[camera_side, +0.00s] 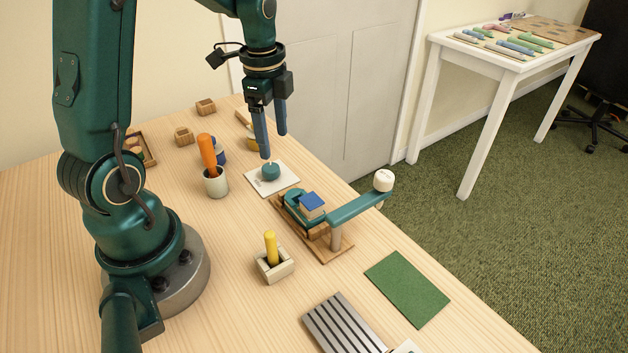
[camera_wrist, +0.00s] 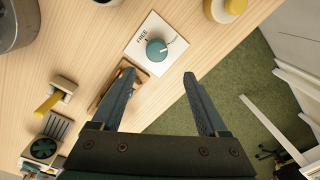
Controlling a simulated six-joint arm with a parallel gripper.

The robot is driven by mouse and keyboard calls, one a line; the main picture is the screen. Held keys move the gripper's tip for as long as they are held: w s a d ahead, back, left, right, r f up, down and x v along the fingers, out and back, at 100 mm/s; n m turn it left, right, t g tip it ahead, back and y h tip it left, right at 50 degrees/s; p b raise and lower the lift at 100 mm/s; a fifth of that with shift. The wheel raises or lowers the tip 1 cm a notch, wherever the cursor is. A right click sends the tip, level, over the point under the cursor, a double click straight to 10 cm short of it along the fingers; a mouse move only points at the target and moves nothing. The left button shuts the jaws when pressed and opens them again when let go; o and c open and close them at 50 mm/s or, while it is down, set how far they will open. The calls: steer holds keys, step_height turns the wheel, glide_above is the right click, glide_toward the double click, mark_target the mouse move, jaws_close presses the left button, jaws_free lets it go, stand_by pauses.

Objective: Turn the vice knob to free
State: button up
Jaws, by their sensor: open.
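A round teal knob (camera_side: 271,171) sits on a white plate (camera_side: 254,184) on the table. In the wrist view the knob (camera_wrist: 156,50) carries a pale pointer mark aimed to the right, at a second label too blurred to read. The word FREE is printed at the plate's upper left (camera_wrist: 138,38). My gripper (camera_side: 273,146) is open and empty, above the knob and apart from it. In the wrist view the knob lies just beyond the gap between the fingertips (camera_wrist: 158,74). A teal clamp-like fixture (camera_side: 291,207) on a wooden base holds a blue-topped block (camera_side: 312,204).
A teal lever (camera_side: 352,208) with a white end knob stands right of the fixture. A cup (camera_side: 216,182) with an orange-handled tool, a holder (camera_side: 274,267) with a yellow peg, a green mat (camera_side: 407,287) and a slotted grey block (camera_side: 342,325) stand around. The table's right edge is close.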

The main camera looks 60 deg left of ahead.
mark_target(270, 167)
steer(key=shift+s+a+f+g, duration=0.15)
steer(key=shift+s+a+f, duration=0.1)
steer(key=shift+f, duration=0.25)
steer(key=shift+s+a+f+g, duration=0.15)
steer(key=shift+a+f, duration=0.05)
steer(key=shift+f, duration=0.25)
steer(key=shift+n, duration=0.3)
steer(key=shift+f, duration=2.35)
jaws_close()
